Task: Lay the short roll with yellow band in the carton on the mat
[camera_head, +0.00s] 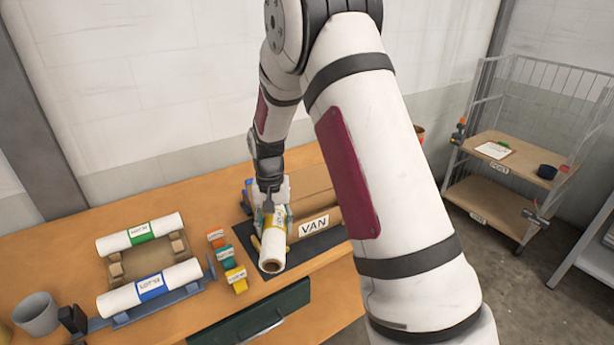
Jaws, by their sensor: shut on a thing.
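A short white roll with a yellow band (272,252) is in my gripper (270,215). The roll points toward the camera, and its open brown core end shows at the front. My gripper is shut on it at the banded part, above the dark mat (298,258) on the wooden table. The carton (325,217), with a label reading VAN, stands on the mat just right of the roll. My arm hides part of the carton and its right end. I cannot tell whether the roll touches the mat or the carton.
Left on the table, a rack (140,260) carries a green-banded roll (140,233) and a blue-banded roll (150,288). Small coloured tagged blocks (226,259) lie between rack and mat. A grey cup (37,314) stands front left. A wire shelf cart (515,150) stands right.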

